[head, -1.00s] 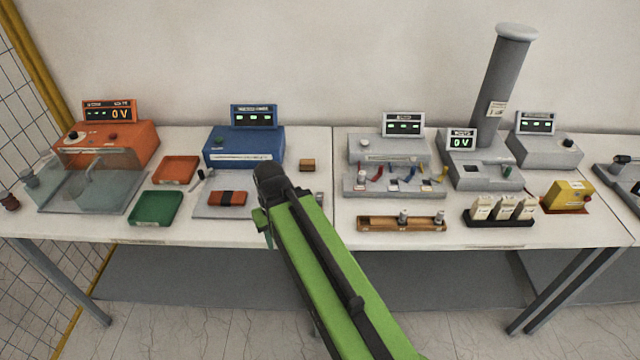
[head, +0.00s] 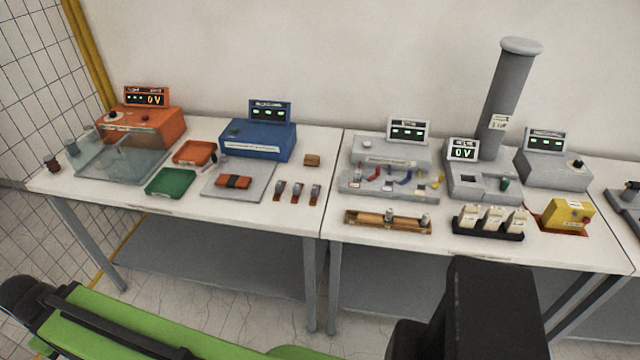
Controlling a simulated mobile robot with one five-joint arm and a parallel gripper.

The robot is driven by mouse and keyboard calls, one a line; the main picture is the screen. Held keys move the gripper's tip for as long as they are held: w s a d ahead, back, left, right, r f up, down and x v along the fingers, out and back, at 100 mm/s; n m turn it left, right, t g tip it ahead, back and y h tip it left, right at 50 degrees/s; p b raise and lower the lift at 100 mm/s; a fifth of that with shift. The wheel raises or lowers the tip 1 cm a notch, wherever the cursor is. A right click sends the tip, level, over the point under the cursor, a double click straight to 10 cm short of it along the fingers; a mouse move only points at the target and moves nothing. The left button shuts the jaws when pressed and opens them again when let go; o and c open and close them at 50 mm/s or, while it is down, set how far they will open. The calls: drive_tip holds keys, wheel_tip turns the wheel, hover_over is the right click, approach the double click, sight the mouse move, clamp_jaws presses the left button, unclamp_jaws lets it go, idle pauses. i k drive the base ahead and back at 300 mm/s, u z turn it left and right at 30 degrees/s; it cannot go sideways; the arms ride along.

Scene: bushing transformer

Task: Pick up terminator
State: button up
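I cannot tell by sight which piece is the terminator. Small loose pieces lie on the white bench. Three small grey-and-brown pieces (head: 298,192) stand in a row near the front edge, left of the bench seam. A wooden tray (head: 385,224) right of the seam holds small grey-capped cylinders (head: 421,220). A dark stand holds three cream blocks (head: 492,217). My green arm crosses the lower left, in front of and below the bench. My gripper's fingers do not show, and nothing held is visible.
An orange unit (head: 140,125), a blue unit (head: 258,138), grey units and a tall grey column (head: 507,95) stand along the back. Green and orange trays, a glass cover (head: 120,160) and a yellow box (head: 567,215) are on the bench. A wire fence stands at left.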

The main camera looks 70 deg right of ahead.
sight(358, 172)
drive_tip(key=u, duration=0.1)
drive_tip(key=k, duration=0.9)
drive_tip(key=z, duration=0.7)
drive_tip(key=i, duration=1.05)
drive_tip(key=u, duration=0.1)
